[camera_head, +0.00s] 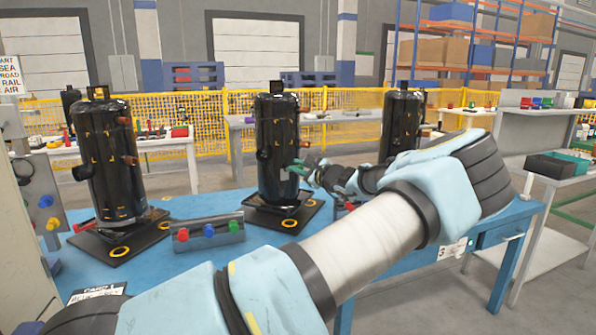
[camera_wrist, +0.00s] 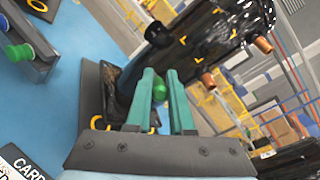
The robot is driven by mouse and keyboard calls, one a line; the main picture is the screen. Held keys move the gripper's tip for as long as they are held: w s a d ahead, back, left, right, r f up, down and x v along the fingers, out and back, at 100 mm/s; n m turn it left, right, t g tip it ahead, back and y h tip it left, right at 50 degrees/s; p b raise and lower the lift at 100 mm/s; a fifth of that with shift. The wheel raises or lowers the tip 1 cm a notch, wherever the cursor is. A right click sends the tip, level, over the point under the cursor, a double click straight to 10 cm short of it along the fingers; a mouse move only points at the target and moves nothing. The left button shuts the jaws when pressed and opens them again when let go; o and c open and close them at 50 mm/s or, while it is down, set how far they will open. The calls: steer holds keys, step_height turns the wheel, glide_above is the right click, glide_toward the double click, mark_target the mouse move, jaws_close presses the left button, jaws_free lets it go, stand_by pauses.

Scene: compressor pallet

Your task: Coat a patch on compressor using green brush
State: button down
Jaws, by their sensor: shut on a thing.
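The middle black compressor (camera_head: 277,140) stands upright on a dark pallet plate (camera_head: 262,218) on the blue table. My gripper (camera_head: 302,168) is at its right side, close to the lower body. In the wrist view the gripper's green fingers (camera_wrist: 160,78) are shut on the green brush, whose round green part (camera_wrist: 159,91) shows between them. The rest of the brush is hidden, and I cannot tell whether it touches the surface. The compressor body (camera_wrist: 215,35) shows beyond the fingertips. A small pale area (camera_head: 284,175) shows beside the gripper; I cannot tell what it is.
Black compressors stand at left (camera_head: 110,160) and right (camera_head: 402,125). A grey holder (camera_head: 208,233) with red, blue and green knobs stands at the front of the blue table (camera_head: 190,205). A copper-coloured port (camera_wrist: 263,44) sticks out from the compressor. My arm hides the table's right part.

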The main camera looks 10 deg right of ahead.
steer(key=shift+r, duration=0.6)
steer(key=shift+w, duration=0.1)
steer(key=shift+f, duration=0.1)
step_height(320, 180, down, 6)
steer(key=b, duration=0.4)
steer(key=shift+f+b, duration=0.2)
steer(key=shift+b, duration=0.2)
steer(key=s, duration=0.6)
steer(key=shift+d, duration=0.4)
steer(key=shift+s, duration=0.1)
